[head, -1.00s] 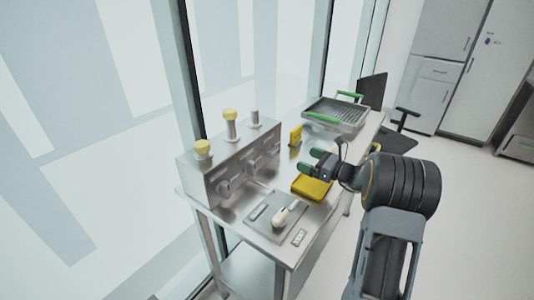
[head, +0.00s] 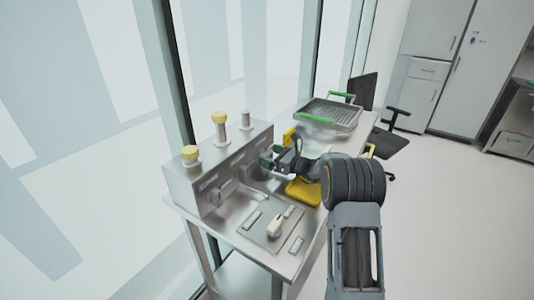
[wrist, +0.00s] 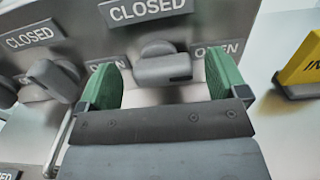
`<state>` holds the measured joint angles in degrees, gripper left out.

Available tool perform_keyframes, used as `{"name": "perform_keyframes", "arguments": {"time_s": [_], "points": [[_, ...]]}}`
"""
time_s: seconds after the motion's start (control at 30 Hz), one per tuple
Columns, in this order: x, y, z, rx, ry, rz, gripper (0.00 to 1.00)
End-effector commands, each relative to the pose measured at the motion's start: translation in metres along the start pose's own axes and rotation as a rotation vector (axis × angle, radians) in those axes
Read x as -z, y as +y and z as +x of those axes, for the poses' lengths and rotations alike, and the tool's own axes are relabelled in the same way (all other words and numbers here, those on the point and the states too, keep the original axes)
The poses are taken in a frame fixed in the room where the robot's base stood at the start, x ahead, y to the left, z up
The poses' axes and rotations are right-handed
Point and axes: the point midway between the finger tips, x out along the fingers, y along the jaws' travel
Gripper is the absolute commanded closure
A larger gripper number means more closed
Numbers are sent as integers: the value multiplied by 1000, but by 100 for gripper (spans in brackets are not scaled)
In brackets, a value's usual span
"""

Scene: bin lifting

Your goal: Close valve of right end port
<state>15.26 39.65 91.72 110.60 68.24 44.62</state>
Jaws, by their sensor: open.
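The grey metal port box (head: 190,185) stands on the bench at the left, with three ports on top. The right end port (head: 245,122) is a plain grey post. Its valve knob (wrist: 162,66) shows in the wrist view, its handle lying roughly crosswise, below a CLOSED label (wrist: 145,9) and beside an OPEN label (wrist: 217,48). My gripper (head: 273,156) is open at the box's right end. In the wrist view its green fingers stand either side of the knob, apart from it as far as I can tell. The arm partly hides this valve in the head view.
The middle valve knob (wrist: 52,78) is close to the left finger. Yellow caps top the left port (head: 190,153) and middle port (head: 219,118). A switch plate (head: 268,222) lies in front.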

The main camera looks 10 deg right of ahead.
Motion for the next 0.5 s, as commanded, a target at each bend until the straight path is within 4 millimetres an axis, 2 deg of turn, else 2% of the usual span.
{"name": "perform_keyframes", "arguments": {"time_s": [0.2, 0.5], "points": [[0, 0, 16, 0, 1, 1, 8], [0, -1, 19, 3, 0, 0, 8]]}}
